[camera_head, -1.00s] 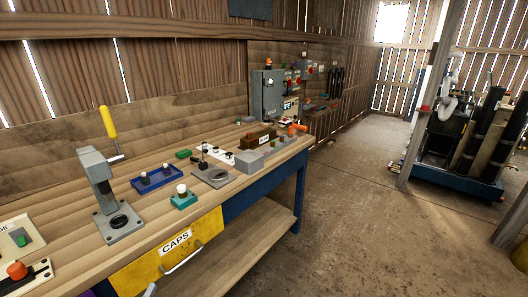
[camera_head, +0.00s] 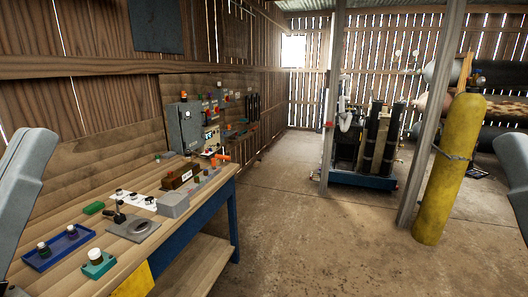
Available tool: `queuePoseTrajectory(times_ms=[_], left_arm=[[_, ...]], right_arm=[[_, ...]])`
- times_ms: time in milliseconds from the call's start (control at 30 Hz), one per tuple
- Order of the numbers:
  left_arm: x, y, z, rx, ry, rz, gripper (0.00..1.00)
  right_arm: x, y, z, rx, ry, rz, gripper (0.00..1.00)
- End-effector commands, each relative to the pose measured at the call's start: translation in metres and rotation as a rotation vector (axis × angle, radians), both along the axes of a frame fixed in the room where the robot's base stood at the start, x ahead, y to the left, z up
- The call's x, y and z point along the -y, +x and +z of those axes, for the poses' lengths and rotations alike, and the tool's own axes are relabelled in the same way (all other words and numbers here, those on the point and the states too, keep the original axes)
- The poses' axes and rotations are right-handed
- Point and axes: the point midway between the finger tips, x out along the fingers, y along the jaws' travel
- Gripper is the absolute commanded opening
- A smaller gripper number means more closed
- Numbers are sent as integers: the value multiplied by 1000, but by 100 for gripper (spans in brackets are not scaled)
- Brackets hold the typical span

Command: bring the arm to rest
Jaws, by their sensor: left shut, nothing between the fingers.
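A grey link of my left arm (camera_head: 25,185) stands upright at the left edge. Only a small grey part of my left gripper (camera_head: 12,291) shows in the bottom left corner, in front of the workbench. It is shut and holds nothing. A grey link of my right arm (camera_head: 516,165) shows at the right edge; the right gripper is outside the view.
Wooden posts, a yellow cylinder (camera_head: 446,170) and a blue-based machine (camera_head: 370,181) stand right. The middle floor is clear.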

Motion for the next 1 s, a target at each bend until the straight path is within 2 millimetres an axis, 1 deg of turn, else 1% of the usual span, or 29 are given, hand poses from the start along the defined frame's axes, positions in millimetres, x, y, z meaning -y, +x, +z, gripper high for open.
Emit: queuePoseTrajectory(times_ms=[33, 100, 167, 200, 267, 300, 367, 400, 467, 500, 567, 600, 700, 800, 833, 900, 1000], left_arm=[[-1, -3, 45, 17, 3, 10, 0], [-2, -2, 70, 17, 3, 14, 0], [-2, -2, 92, 16, 5, 15, 0], [-2, -2, 109, 16, 4, 16, 0], [-2, -1, 134, 15, 5, 16, 0], [-2, -1, 153, 15, 5, 18, 0], [-2, -1, 182, 15, 5, 19, 0], [-2, -1, 203, 15, 5, 19, 0], [-2, -1, 232, 15, 5, 19, 0], [-3, -1, 252, 15, 5, 20, 0], [-3, -1, 281, 15, 5, 20, 0], [-3, -1, 300, 15, 5, 20, 0], [-3, -1, 342, 14, 6, 21, 0], [-3, -1, 370, 14, 6, 21, 0], [-3, -1, 375, 14, 6, 21, 0], [-3, -1, 383, 14, 6, 21, 0], [-3, -1, 384, 14, 6, 21, 0]], right_arm=[[0, 0, 41, -1, 0, 0, 50], [0, -1, 68, 4, 0, 0, 50], [0, -1, 91, 4, 0, 0, 50], [0, -1, 107, 3, 0, 0, 50], [0, -1, 133, 3, 0, 0, 50], [0, 0, 151, 2, 0, 0, 50], [0, 0, 181, 2, 0, 0, 50], [0, 0, 201, 2, 0, 0, 50], [0, 0, 231, 2, 0, 0, 50], [0, 0, 251, 3, 0, 0, 50], [0, 0, 280, 2, 0, 0, 50], [0, 0, 299, 2, 0, 0, 50], [0, 0, 341, 2, 0, 0, 50], [0, 0, 369, 2, 0, 0, 50], [0, 0, 374, 2, 0, 0, 50], [0, 0, 382, 2, 0, 0, 50], [0, 0, 383, 2, 0, 0, 50]])
